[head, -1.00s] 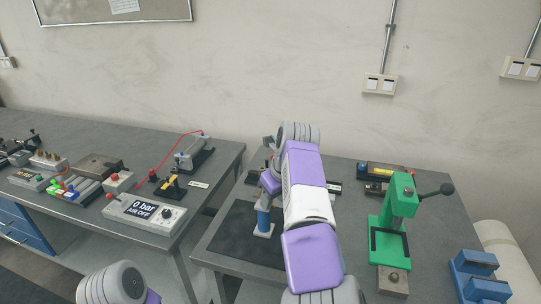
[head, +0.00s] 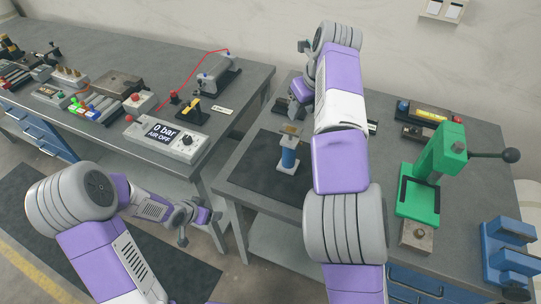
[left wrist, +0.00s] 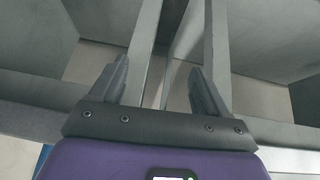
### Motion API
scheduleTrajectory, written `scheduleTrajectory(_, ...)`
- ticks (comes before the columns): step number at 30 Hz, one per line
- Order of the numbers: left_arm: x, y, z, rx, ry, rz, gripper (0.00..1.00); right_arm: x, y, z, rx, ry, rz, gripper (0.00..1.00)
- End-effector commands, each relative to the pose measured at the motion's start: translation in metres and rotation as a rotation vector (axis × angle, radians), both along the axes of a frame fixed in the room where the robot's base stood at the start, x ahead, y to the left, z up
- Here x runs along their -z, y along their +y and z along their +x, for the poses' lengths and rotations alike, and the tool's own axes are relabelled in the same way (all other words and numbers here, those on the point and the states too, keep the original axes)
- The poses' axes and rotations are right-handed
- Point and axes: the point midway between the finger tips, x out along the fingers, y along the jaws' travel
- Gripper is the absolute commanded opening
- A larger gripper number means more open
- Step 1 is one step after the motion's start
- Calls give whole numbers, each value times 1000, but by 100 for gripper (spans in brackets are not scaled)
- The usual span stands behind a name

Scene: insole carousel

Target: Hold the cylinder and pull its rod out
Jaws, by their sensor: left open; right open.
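The cylinder (head: 288,158) has a blue body with pale grey end blocks and stands upright on a black mat (head: 255,178). Its top end shows a brownish face; I cannot make out the rod clearly. My right gripper (head: 283,105) is open, beyond and above the cylinder's top in the picture, partly hidden by my wrist, and appears apart from it. My left gripper (head: 202,222) is low, in front of the gap between the benches, away from the cylinder. The left wrist view shows its two fingers (left wrist: 162,78) apart with nothing between them.
A green press (head: 430,175) with a black-knobbed lever stands right of the mat. Blue blocks (head: 508,255) are at the far right. The left bench holds a "0 bar AIR OFF" unit (head: 165,138) and valves. The bench edges lie near my left gripper.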

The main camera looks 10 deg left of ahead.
Motion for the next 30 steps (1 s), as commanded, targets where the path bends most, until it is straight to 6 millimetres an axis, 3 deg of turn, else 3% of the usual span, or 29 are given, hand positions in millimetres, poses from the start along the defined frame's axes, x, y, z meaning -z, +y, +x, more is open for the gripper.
scheduleTrajectory(1,-20,22,8,21,-50,58,76,0,0,0,0,0,0,43)
scheduleTrajectory(6,-73,80,20,100,-162,241,76,0,0,0,0,0,0,43)
scheduleTrajectory(9,-103,103,27,145,-223,332,76,0,0,0,0,0,0,43)
scheduleTrajectory(11,-121,103,38,188,-275,363,76,0,0,0,0,0,0,43)
scheduleTrajectory(17,-140,20,83,329,-419,217,76,0,0,0,0,0,0,43)
scheduleTrajectory(21,-149,-53,101,411,-491,50,76,0,0,0,0,0,0,43)
scheduleTrajectory(27,-165,-147,109,505,-558,-189,76,0,0,0,0,0,0,43)
scheduleTrajectory(30,-173,-177,108,532,-574,-272,76,0,0,0,0,0,0,43)
